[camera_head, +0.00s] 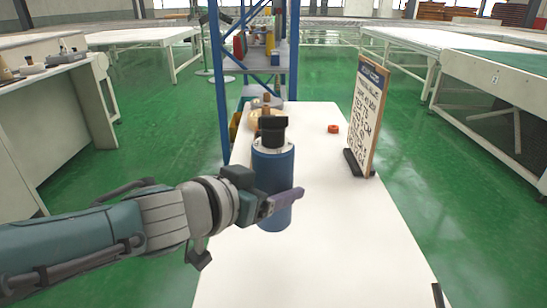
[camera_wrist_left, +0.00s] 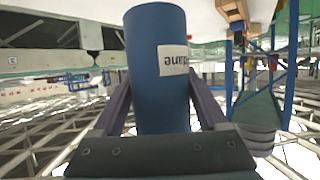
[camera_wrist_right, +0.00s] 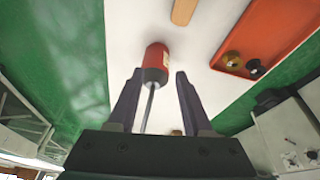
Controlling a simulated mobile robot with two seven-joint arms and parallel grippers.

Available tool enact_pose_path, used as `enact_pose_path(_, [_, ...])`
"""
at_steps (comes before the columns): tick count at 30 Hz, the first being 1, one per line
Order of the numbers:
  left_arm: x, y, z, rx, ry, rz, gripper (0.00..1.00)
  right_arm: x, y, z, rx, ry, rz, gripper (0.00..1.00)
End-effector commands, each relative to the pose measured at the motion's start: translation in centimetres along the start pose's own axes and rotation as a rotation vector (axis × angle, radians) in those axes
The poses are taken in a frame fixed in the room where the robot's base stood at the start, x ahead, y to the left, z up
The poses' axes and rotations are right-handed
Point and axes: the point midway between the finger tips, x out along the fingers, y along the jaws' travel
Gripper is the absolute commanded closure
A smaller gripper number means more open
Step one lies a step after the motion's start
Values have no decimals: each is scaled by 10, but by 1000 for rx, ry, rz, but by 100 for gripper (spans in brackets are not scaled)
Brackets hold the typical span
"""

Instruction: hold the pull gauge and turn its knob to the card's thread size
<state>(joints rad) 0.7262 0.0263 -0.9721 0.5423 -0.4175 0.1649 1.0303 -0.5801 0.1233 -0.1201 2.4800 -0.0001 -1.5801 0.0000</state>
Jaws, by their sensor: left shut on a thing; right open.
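A blue cylinder (camera_head: 273,170) with a black top (camera_head: 273,130) stands upright above the white table in the head view. My left gripper (camera_head: 283,203) is shut around its lower part. The cylinder also fills the left wrist view (camera_wrist_left: 158,70), with a pale label whose letters appear upside down, seeming to end in "tane". No readable scale shows on it. A card board (camera_head: 368,115) with handwritten lines stands at the table's right; its text is too small to read.
A red cylinder with a metal rod (camera_wrist_right: 157,62) lies beyond the right fingers; whether they touch is unclear. An orange tray (camera_wrist_right: 283,30) holds small round pieces. A blue shelf rack (camera_head: 216,90) stands behind.

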Motion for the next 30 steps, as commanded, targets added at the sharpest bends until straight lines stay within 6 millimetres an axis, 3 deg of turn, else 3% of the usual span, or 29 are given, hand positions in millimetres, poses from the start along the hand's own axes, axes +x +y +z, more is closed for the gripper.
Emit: enact_pose_path(30, [12, 1, 25, 0, 5, 2, 100, 28, -2, 9, 5, 1, -4, 50])
